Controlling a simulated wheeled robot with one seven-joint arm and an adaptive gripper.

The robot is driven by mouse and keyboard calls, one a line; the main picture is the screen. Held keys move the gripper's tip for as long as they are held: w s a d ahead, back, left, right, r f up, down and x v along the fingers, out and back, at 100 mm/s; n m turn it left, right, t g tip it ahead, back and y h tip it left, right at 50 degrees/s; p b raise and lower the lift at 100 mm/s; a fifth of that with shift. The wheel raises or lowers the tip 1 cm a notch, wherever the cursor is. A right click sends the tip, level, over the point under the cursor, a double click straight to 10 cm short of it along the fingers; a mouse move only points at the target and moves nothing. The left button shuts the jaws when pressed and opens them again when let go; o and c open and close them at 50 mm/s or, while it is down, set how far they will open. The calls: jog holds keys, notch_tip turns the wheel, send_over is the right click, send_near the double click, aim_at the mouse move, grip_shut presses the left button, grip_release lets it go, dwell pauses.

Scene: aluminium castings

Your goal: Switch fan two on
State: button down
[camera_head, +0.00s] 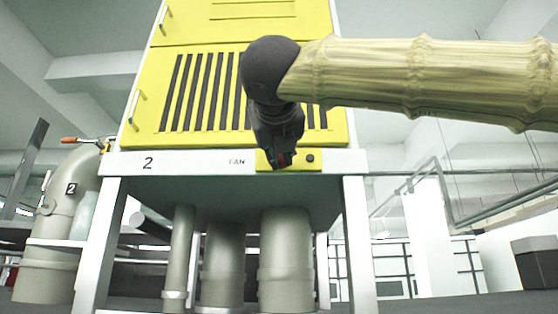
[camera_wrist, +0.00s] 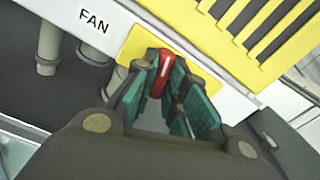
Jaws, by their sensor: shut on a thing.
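A red rotary knob (camera_wrist: 160,75) with a short white mark sits on a yellow plate (camera_wrist: 130,46), beside the printed word FAN. In the head view the yellow plate (camera_head: 300,166) is on the white front rail of the cabinet marked 2. My gripper (camera_head: 281,161) reaches down in front of that plate and hides most of the knob. In the wrist view my gripper (camera_wrist: 165,68) has its teal-padded fingers closed on either side of the knob. Whether the knob points to on or off cannot be told.
A small black button (camera_head: 310,158) is on the plate, right of my gripper. The yellow cabinet (camera_head: 150,100) with dark vent slots rises behind. Grey pipes (camera_head: 286,262) stand beneath it. A bent pipe (camera_head: 62,205) marked 2 with an orange-handled lever (camera_head: 78,141) is at left.

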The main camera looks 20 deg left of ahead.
jog(key=shift+m+b, duration=4.3)
jog(key=shift+m, duration=0.3)
jog(key=c, duration=1.5)
grip_release()
jog(key=shift+o, duration=0.2)
jog(key=shift+s, duration=0.15)
jog(key=v, duration=1.1)
jog(key=shift+s, duration=0.35)
